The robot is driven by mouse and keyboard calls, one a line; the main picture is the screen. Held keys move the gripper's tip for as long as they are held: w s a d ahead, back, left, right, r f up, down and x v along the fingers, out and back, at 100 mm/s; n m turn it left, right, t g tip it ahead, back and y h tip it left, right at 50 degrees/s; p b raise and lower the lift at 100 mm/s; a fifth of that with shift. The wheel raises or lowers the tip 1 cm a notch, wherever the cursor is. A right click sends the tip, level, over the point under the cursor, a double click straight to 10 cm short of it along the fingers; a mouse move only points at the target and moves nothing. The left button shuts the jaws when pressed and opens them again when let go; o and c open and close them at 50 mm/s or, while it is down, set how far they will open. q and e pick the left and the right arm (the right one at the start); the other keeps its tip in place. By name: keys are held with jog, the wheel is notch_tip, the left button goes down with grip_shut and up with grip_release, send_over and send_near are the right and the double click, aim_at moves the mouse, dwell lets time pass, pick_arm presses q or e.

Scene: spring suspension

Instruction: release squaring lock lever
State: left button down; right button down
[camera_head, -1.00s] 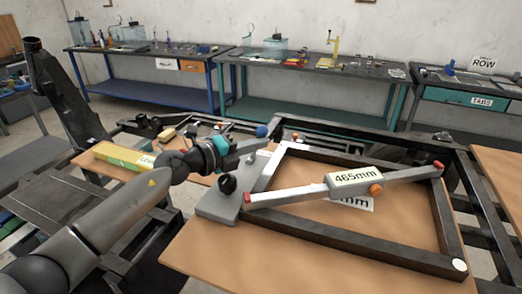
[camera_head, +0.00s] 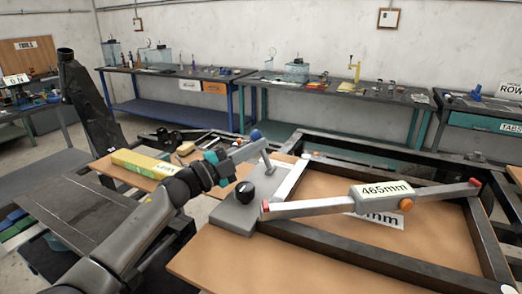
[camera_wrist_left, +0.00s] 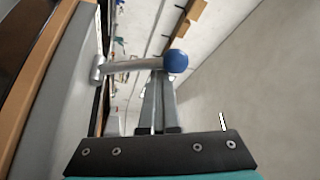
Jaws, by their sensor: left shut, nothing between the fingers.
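The squaring lock lever, a grey rod with a blue ball knob (camera_head: 256,134), stands up from a grey clamp block (camera_head: 236,215) at the corner of a dark frame. In the left wrist view, the rod (camera_wrist_left: 128,66) runs from its pivot at the left to the blue knob (camera_wrist_left: 177,61). My left gripper (camera_head: 260,147) is shut and empty, its fingertips beside the rod just below the knob. In the left wrist view, the fingers (camera_wrist_left: 158,82) point at the rod near the knob, and I cannot tell if they touch it. My right gripper is out of view.
A measuring bar labelled 465mm (camera_head: 380,192) lies diagonally across the dark frame (camera_head: 360,246) on a wooden board. A black knob (camera_head: 245,191) sits on the clamp block near my left wrist. A yellow-green box (camera_head: 146,164) lies left of my arm. Workbenches line the wall.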

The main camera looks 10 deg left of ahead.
pick_arm(q)
jog(key=shift+w+a, duration=0.1)
jog(key=shift+a, duration=0.15)
jog(key=shift+f, duration=0.15)
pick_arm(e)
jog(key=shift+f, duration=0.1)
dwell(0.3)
